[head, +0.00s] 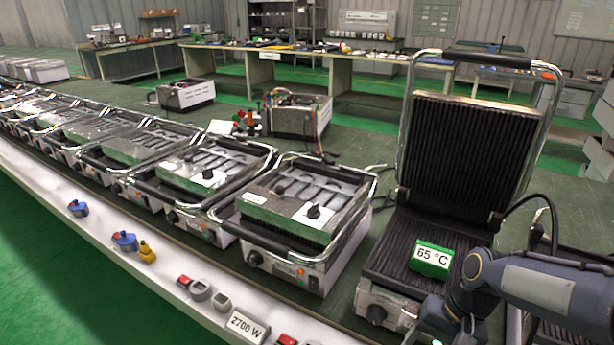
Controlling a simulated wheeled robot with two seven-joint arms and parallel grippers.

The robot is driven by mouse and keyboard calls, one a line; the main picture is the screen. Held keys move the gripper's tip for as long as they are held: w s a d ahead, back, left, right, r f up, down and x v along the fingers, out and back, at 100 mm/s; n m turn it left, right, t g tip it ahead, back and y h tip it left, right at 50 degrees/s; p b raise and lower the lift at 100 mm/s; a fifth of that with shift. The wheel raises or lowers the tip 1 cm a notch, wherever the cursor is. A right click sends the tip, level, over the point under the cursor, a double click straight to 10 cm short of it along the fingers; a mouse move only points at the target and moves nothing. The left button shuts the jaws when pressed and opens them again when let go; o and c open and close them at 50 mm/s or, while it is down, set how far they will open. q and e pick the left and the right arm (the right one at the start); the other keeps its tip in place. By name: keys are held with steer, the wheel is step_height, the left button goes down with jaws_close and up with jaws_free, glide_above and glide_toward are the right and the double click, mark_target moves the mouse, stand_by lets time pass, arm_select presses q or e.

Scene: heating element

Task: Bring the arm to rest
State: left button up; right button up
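My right arm (540,285) comes in from the right and bends down to the bottom edge, in front of the open contact grill. The end of this arm, with my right gripper (426,328), is at the bottom edge beside the grill's front. It is largely cut off, and its fingers cannot be made out. My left arm and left gripper are not in view. The open grill has its ribbed lid (465,145) raised and a ribbed lower plate (395,245). A green block marked 65 °C (432,257) sits on that plate, apart from the visible arm.
Several closed grills (295,215) stand in a row to the left on the green bench. A white ledge (100,230) in front holds switches, knobs and a 2700 W label (246,326). Cables lie behind the open grill. Workbenches (400,75) stand at the back.

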steer(key=s+a+r+n+t+p, duration=0.2)
steer(key=s+r+t+p, duration=0.4)
steer(key=s+r, duration=0.5)
step_height(320, 180, up, 4)
steer(key=shift+s+a+f+n, duration=0.25)
steer(key=shift+a+n, duration=0.15)
steer(key=shift+n, duration=0.4)
